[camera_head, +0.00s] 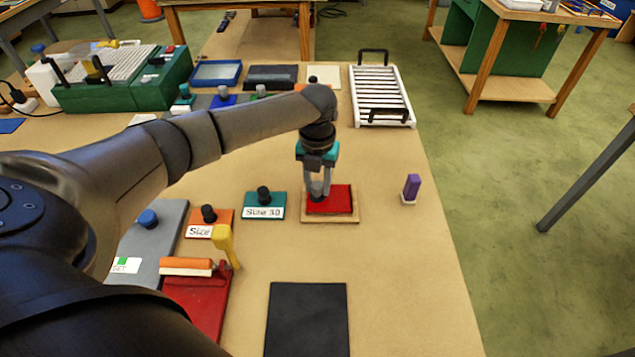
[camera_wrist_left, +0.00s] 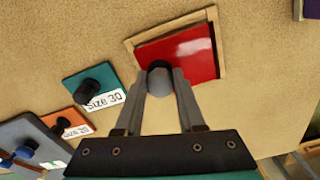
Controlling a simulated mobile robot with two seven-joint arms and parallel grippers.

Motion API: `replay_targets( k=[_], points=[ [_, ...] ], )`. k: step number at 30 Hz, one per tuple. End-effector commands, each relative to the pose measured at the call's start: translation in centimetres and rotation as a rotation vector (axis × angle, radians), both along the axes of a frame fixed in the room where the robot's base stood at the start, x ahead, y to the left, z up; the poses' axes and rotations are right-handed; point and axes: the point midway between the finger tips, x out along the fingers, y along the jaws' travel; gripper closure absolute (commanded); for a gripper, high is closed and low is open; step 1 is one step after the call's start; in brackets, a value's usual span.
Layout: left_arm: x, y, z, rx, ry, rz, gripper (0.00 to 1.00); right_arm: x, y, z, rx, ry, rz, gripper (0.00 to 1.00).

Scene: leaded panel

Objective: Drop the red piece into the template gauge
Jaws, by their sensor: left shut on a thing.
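The red piece (camera_head: 330,199) is a flat glossy square; it also shows in the wrist view (camera_wrist_left: 182,55). It lies over the template gauge (camera_head: 331,220), a square wooden frame whose rim shows around it in the wrist view (camera_wrist_left: 133,46). The piece looks slightly turned against the rim; I cannot tell whether it is fully seated. My left gripper (camera_head: 319,193) points down over it. Its fingers are shut on a dark round knob (camera_wrist_left: 159,68) at the red piece. Part of the piece is hidden behind the fingers. My right gripper is not in view.
A teal Size 30 block (camera_head: 259,212) stands left of the gauge, with an orange block (camera_head: 203,229) beyond it. A purple piece (camera_head: 412,187) stands to the right. A black mat (camera_head: 306,320) lies in front. A white rack (camera_head: 381,97) is behind.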

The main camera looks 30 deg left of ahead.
Motion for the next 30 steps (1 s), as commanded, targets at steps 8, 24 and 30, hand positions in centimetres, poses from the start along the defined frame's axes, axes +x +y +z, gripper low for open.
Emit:
replay_targets(
  k=[8, 24, 30],
  points=[
    [0.00, 0.00, 0.12, -0.001, 0.000, 0.001, 1.00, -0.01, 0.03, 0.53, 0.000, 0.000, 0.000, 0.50],
    [0.01, 0.02, 0.06, -0.001, -0.001, 0.000, 1.00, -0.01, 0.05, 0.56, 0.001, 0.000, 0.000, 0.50],
    [0.01, 0.02, 0.12, 0.000, 0.000, 0.001, 1.00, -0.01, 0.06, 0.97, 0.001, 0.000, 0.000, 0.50]
  ],
)
